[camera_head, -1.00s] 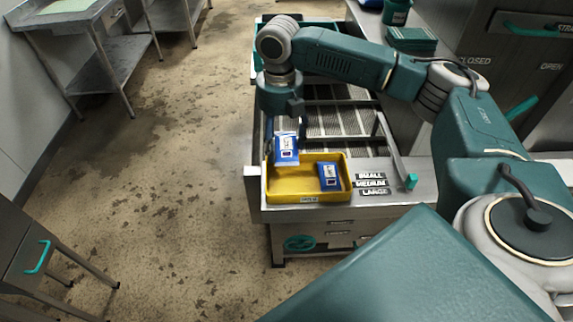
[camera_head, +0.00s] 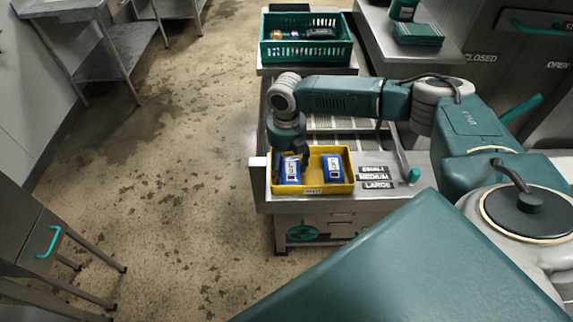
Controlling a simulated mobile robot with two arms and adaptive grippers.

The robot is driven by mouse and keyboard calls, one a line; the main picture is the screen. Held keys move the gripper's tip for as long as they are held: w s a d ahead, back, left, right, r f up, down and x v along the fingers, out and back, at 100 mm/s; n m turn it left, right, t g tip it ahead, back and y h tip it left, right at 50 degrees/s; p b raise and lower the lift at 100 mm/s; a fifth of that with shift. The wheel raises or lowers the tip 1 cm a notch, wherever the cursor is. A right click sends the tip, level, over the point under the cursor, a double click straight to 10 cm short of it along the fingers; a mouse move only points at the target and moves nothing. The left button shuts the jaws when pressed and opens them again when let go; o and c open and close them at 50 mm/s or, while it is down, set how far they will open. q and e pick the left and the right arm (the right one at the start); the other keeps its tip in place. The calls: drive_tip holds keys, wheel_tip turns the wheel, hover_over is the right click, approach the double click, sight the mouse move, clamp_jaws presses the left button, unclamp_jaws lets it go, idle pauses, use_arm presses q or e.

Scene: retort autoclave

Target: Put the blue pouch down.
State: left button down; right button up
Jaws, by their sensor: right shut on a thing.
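A blue pouch (camera_head: 290,171) with a white label is in the left part of the yellow tray (camera_head: 312,190). My right gripper (camera_head: 288,152) is directly above this pouch, pointing down, and is shut on it; the fingertips are hard to make out. Whether the pouch touches the tray floor I cannot tell. A second blue pouch (camera_head: 333,169) with a white label lies in the right part of the same tray, apart from the first. My left gripper is not in view.
The tray stands on a metal table with SMALL, MEDIUM and LARGE labels (camera_head: 375,177) to its right. A green crate (camera_head: 306,52) with several items stands behind. Green stacked items (camera_head: 418,34) lie at the back right. Open floor (camera_head: 170,190) is at left.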

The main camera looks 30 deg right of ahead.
sight(286, 168)
drive_tip(key=shift+f, duration=0.1)
drive_tip(key=o, duration=1.2)
drive_tip(key=shift+r+b, duration=1.25)
drive_tip(key=shift+r, duration=4.9)
